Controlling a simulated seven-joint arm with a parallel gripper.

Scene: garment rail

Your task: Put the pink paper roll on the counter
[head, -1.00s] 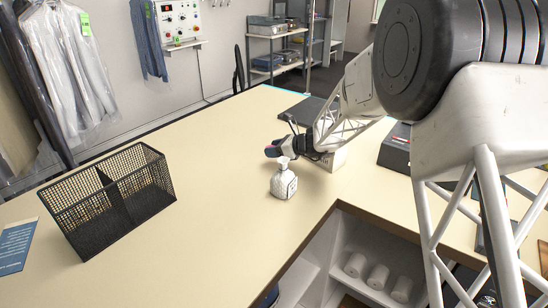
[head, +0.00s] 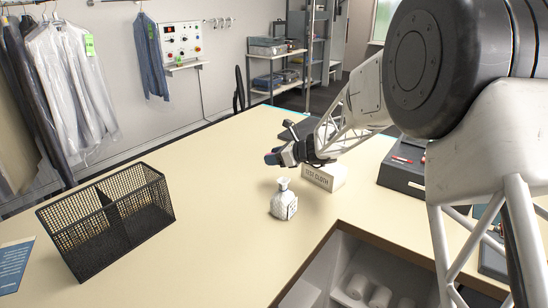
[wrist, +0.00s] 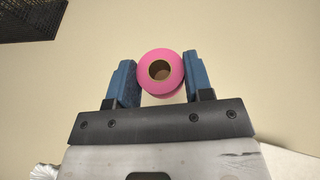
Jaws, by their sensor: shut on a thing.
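The pink paper roll (wrist: 161,73) sits between the two blue fingers of my gripper (wrist: 160,82) in the wrist view, its hollow core facing the camera. My gripper is shut on it. In the head view my gripper (head: 274,157) is over the cream counter (head: 220,165), behind the white bottle. The roll is hard to make out there, and the gap between it and the counter cannot be told exactly.
A white bottle (head: 284,204) stands just in front of my gripper, and a white lettered box (head: 323,178) stands to its right. A black mesh basket (head: 108,222) is at left. The counter between basket and bottle is clear. White rolls (head: 357,286) sit on a shelf below.

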